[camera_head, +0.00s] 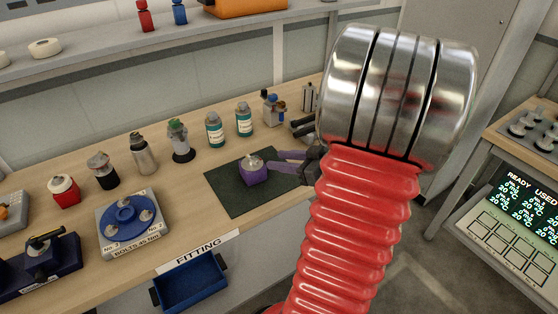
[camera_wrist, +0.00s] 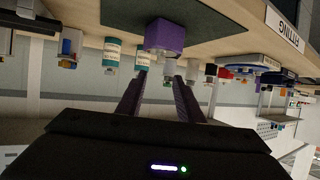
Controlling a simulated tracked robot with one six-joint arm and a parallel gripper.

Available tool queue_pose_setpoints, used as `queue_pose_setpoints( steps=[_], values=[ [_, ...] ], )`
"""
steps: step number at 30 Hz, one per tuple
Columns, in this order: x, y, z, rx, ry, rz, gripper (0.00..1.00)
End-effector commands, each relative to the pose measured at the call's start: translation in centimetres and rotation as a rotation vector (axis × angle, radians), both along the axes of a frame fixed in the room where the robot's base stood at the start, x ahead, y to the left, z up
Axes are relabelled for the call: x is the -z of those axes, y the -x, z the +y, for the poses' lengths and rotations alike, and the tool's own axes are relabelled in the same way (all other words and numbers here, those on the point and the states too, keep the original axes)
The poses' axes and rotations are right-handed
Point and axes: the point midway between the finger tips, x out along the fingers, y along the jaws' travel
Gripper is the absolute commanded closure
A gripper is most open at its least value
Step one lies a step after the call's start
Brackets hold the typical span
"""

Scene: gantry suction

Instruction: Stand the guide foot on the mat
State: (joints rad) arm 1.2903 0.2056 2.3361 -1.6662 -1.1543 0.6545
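A purple block with a rounded metallic top (camera_head: 253,170), which looks like the guide foot, stands upright on the dark green mat (camera_head: 225,192). My gripper (camera_head: 276,160) is just to its right, fingers pointing left at it. In the wrist view, which is upside down, the purple block (camera_wrist: 165,36) lies beyond the tips of my gripper (camera_wrist: 160,76). The fingers are spread with a gap between them and hold nothing. The mat also shows in the wrist view (camera_wrist: 125,18). My red ribbed arm hides the bench right of the gripper.
A blue disc on a plate (camera_head: 125,215) is left. A blue bin (camera_head: 190,284) hangs below the front edge. The mat's front is clear.

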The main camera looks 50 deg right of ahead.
Motion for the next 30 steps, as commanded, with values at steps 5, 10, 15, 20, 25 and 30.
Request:
queue_pose_setpoints(
  steps=[5,10,15,20,25,30],
  values=[
    [0.0,0.0,0.0,0.000,0.000,0.000,0.67],
    [0.0,-0.1,0.0,-0.001,0.000,0.000,0.67],
    [0.0,-0.1,0.0,0.000,0.000,0.000,0.67],
    [-0.2,-0.5,0.0,0.005,0.014,0.001,0.67],
    [-1.4,-2.6,-0.4,0.053,0.100,0.018,0.67],
    [-4.1,-5.8,-0.8,0.149,0.235,0.044,0.67]
  ],
)
